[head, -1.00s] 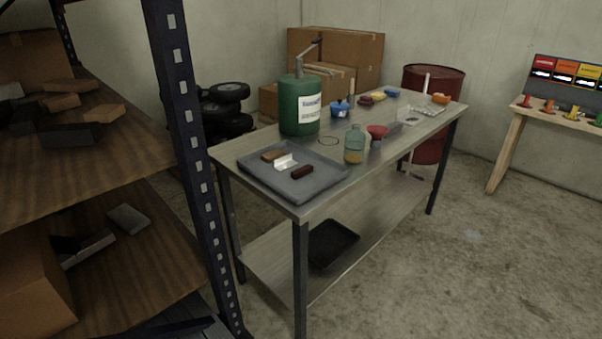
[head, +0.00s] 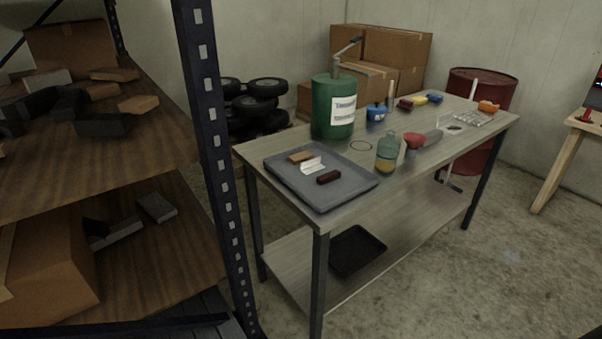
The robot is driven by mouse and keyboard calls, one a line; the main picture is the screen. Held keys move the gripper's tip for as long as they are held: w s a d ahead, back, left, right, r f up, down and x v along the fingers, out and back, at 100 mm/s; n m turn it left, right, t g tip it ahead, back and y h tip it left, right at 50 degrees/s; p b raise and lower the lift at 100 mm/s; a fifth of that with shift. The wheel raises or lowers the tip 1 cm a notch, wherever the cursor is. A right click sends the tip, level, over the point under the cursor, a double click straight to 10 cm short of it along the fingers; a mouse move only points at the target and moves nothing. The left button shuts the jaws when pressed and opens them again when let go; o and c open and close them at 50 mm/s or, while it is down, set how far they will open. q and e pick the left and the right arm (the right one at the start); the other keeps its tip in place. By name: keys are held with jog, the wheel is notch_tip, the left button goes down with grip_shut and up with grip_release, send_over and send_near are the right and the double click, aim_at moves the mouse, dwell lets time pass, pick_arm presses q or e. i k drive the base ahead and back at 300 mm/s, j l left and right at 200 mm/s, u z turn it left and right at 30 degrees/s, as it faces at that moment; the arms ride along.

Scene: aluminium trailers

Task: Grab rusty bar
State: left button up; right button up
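A grey tray (head: 350,197) lies on the near end of the metal workbench (head: 250,155). In it are a dark reddish-brown bar (head: 328,177), a lighter brown bar (head: 301,157) and a bent whitish metal piece (head: 313,166) between them. Both brown bars could be rusty; I cannot tell which is the rusty bar. They lie flat and uncovered. Neither of my grippers is in view.
A shelving unit with a dark upright (head: 207,130) stands close at the left. A green pump canister (head: 334,105) and a glass jar (head: 387,154) stand behind the tray. A red drum (head: 490,90) stands behind the bench.

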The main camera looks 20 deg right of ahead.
aim_at(322, 179)
jog(key=i+l+u, duration=0.15)
jog(key=l+u, duration=0.2)
jog(key=l, duration=0.55)
jog(key=l+u, duration=0.3)
jog(key=l, duration=0.6)
jog(key=l+u, duration=0.1)
jog(key=l, duration=3.2)
jog(key=k+u, duration=0.05)
